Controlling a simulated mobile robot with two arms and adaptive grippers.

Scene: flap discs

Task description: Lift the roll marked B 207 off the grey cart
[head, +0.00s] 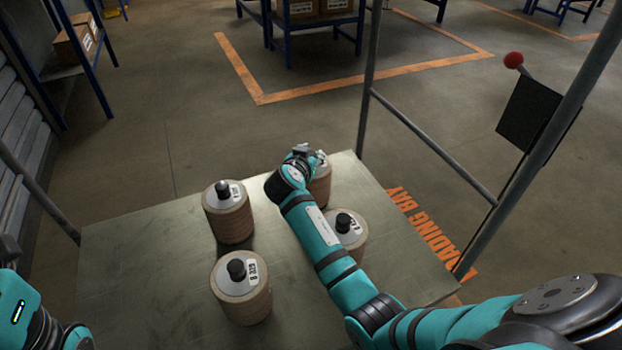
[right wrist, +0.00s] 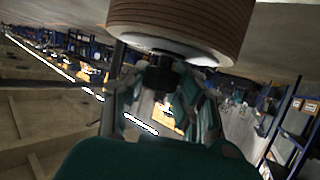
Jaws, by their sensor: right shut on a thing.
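Several tan rolls with black knobs stand on the grey cart (head: 150,250). My right gripper (head: 308,155), at the cart's far part, is shut on the black knob (right wrist: 160,74) of the back right roll (head: 321,185). This roll fills the top of the right wrist view (right wrist: 180,28). My arm hides much of it in the head view, and I cannot read its mark or tell whether it touches the cart. I cannot make out B 207.
Grey posts and a rail (head: 430,145) rise along the cart's edges. A dark panel with a red ball (head: 514,60) stands at the right. The floor beyond is open, with orange lines and blue racks (head: 310,25). Bare cart top lies at the left.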

